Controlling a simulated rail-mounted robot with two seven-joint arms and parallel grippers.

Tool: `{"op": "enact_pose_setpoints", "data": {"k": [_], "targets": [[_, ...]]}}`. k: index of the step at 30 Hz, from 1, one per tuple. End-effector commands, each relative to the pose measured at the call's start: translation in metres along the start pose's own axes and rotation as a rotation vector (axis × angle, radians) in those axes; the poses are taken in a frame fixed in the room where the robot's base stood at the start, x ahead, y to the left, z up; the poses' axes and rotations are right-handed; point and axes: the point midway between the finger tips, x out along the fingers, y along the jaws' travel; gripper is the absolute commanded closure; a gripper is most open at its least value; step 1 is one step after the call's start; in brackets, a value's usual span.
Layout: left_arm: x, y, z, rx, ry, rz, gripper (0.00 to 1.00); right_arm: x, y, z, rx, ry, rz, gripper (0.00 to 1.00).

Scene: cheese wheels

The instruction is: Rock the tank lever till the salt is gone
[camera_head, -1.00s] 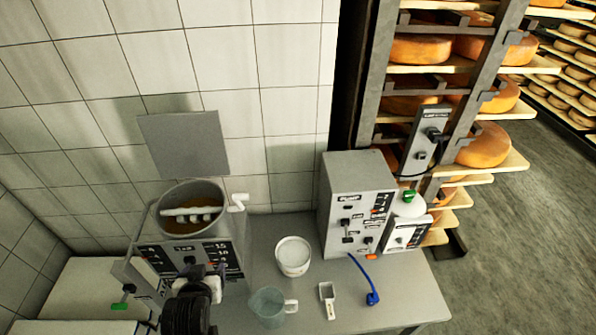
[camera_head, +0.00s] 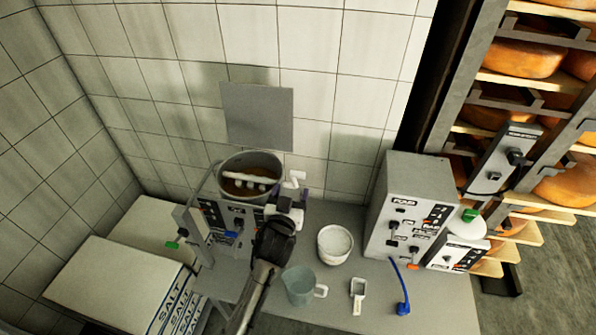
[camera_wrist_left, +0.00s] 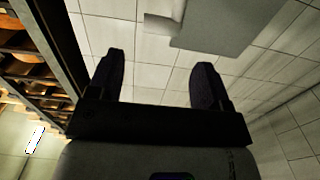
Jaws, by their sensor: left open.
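The tank is a round metal vessel (camera_head: 222,181) on a grey unit with a labelled panel. Brown liquid and a white paddle bar show inside it. A white crank-like lever (camera_head: 298,177) stands at its right rim. My left gripper (camera_head: 288,208) is just below that lever, close to it; I cannot tell whether they touch. In the left wrist view its two fingers (camera_wrist_left: 160,80) are apart with nothing between them, facing the tiled wall. A small blue switch (camera_head: 231,233) sits on the tank's panel. My right gripper is not in view.
On the bench stand a white bowl with white contents (camera_head: 335,243), a clear jug (camera_head: 299,287), a scoop (camera_head: 357,292) and a blue-cabled probe (camera_head: 402,307). A grey control box (camera_head: 405,205) is at right. Boxes marked SALT (camera_head: 110,282) are at left; cheese shelves are beyond.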

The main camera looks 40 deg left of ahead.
Motion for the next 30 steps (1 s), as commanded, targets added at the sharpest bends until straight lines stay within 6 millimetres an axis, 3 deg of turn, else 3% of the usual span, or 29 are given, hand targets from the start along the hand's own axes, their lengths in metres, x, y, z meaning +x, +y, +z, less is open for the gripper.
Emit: {"op": "enact_pose_setpoints", "data": {"k": [6,13,21,30], "targets": [[0.041,0.0,-0.001,0.001,0.0,-0.001,0.28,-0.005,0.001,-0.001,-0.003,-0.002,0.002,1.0],[0.069,0.0,-0.001,0.0,0.001,0.0,0.28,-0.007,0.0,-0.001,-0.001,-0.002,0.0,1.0],[0.082,0.0,0.0,0.0,-0.001,-0.001,0.28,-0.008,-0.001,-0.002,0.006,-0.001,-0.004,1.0],[0.083,0.0,0.0,0.0,-0.001,0.0,0.29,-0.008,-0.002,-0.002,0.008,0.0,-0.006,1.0]]}}
